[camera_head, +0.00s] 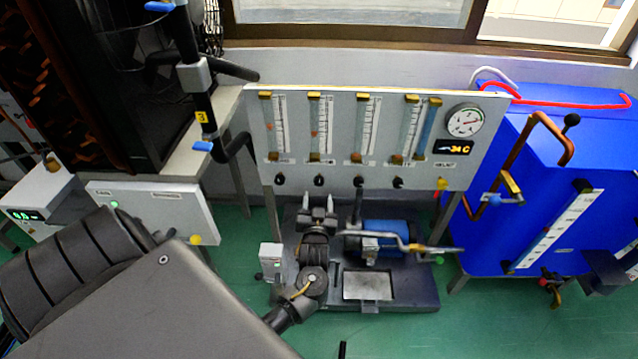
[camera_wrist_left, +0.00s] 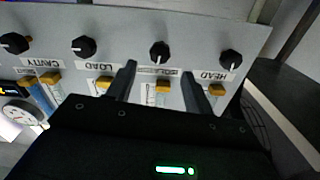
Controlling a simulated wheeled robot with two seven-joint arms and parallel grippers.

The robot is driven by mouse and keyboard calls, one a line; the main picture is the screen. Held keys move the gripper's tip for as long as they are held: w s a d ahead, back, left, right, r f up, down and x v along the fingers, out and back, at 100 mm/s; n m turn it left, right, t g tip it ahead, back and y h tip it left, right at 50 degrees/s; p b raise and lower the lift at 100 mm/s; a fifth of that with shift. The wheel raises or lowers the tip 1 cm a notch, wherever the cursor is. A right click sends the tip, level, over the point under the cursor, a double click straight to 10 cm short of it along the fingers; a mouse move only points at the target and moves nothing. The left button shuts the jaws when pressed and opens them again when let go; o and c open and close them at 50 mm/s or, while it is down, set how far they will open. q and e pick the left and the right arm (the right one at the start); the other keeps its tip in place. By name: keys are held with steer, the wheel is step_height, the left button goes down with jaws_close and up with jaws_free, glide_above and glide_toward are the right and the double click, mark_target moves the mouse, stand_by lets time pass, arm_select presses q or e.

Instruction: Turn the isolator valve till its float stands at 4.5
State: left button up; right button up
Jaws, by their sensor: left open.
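The isolator valve is a small black knob (camera_head: 318,181), second from the left in the row under the gauge panel (camera_head: 388,184). In the left wrist view the isolator knob (camera_wrist_left: 160,52) sits above its partly covered label. Its float tube (camera_head: 314,126) shows a small reddish float around mid-height; the scale is too small to read. My left gripper (camera_head: 317,209) is open and empty, just below the isolator knob. In the wrist view its fingertips (camera_wrist_left: 158,68) straddle the line to the knob, which appears just beyond them. Contact is not visible.
The head knob (camera_wrist_left: 230,60) and load knob (camera_wrist_left: 84,47) flank the isolator knob closely. A blue pump (camera_head: 385,234) with a bent grey pipe stands right of my gripper. A blue cabinet (camera_head: 560,170) stands at the right.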

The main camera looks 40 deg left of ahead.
mark_target(319, 183)
arm_select(q)
steer(key=x, duration=0.6)
steer(key=shift+w, duration=0.1)
steer(key=shift+b+x, duration=0.3)
steer(key=shift+x, duration=0.6)
arm_select(e)
steer(key=shift+w+a+r, duration=0.3)
steer(key=shift+w+r, duration=0.35)
steer(key=shift+r, duration=0.1)
arm_select(q)
steer(key=c, duration=0.9)
steer(key=shift+c, duration=0.4)
arm_select(e)
steer(key=shift+r, duration=0.1)
arm_select(q)
steer(key=shift+n, duration=0.3)
steer(key=o, duration=1)
arm_select(e)
steer(key=shift+s+f, duration=0.3)
steer(key=shift+f, duration=0.1)
steer(key=shift+d, duration=0.15)
